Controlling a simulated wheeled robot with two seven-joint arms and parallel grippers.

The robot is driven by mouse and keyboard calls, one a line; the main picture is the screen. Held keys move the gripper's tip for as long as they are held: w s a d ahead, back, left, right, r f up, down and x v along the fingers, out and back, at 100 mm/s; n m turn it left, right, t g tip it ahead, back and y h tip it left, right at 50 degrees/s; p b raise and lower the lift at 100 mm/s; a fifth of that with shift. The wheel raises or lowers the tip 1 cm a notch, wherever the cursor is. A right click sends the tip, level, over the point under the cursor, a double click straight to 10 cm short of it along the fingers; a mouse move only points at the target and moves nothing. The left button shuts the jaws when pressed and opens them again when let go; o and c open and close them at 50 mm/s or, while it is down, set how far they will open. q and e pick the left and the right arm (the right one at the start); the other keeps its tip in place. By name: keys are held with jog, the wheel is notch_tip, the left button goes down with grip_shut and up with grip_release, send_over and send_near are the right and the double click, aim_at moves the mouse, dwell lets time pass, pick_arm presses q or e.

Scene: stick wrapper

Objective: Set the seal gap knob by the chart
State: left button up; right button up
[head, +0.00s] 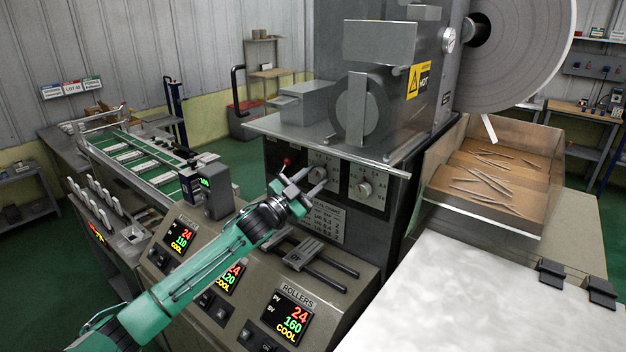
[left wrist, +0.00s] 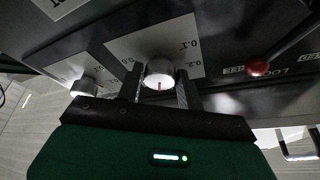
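A pale round knob (head: 323,170) sits on a white dial plate on the dark machine front. In the left wrist view this knob (left wrist: 160,73) has a small red mark, and numbers including 0.1 and 0.2 are printed around it. My left gripper (head: 312,181) is at this knob. In the left wrist view its fingers (left wrist: 159,90) stand on either side of the knob, with a narrow gap showing on each side. A second knob (head: 364,189) is to the right. The chart (head: 325,222) is a small plate below the knobs; its rows are mostly too small to read.
A red-tipped lever (head: 286,162) is just left of the knob and also shows in the left wrist view (left wrist: 258,67). A metal shelf (head: 330,148) juts out above. A ROLLERS display (head: 294,313) is below. A tray of sticks (head: 490,180) stands at right.

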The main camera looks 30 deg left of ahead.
pick_arm(q)
jog(key=o, duration=0.3)
jog(key=shift+s+f, duration=0.1)
jog(key=shift+s+a+f, duration=0.1)
jog(key=shift+s+f, duration=0.05)
jog(key=shift+s, duration=0.05)
jog(key=shift+b+v, duration=2.85)
jog(key=shift+v, duration=3.65)
jog(key=shift+s, duration=0.1)
